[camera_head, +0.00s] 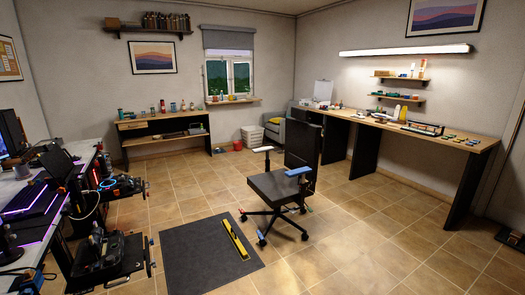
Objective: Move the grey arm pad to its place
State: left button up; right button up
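A black office chair (276,186) stands in the middle of the floor. Its armrest on the left carries a pale grey pad (263,149); from here I cannot tell whether this is the grey arm pad or how it is fixed. The armrest on the right carries a blue pad (298,171), which looks slightly tilted. No other grey pad is clear at this distance. Neither of my grippers shows in this view.
A dark mat (185,262) with a yellow bar (235,239) lies in front of the chair. A cluttered desk (22,262) with dark mounted gear (108,258) fills the left. A long workbench (440,137) lines the right wall. Tiled floor (385,240) at right is clear.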

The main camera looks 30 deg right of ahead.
aim_at(267, 149)
jog(key=i+z, duration=0.15)
jog(key=i, duration=0.35)
jog(key=i+l+z, duration=0.2)
jog(key=i, duration=0.3)
jog(key=i+j+z, duration=0.15)
jog(key=i, duration=0.35)
jog(key=i+j+z, duration=0.2)
jog(key=i, duration=0.3)
jog(key=i+j+z, duration=0.15)
jog(key=i, duration=0.3)
jog(key=i+j+z, duration=0.2)
jog(key=i, duration=0.3)
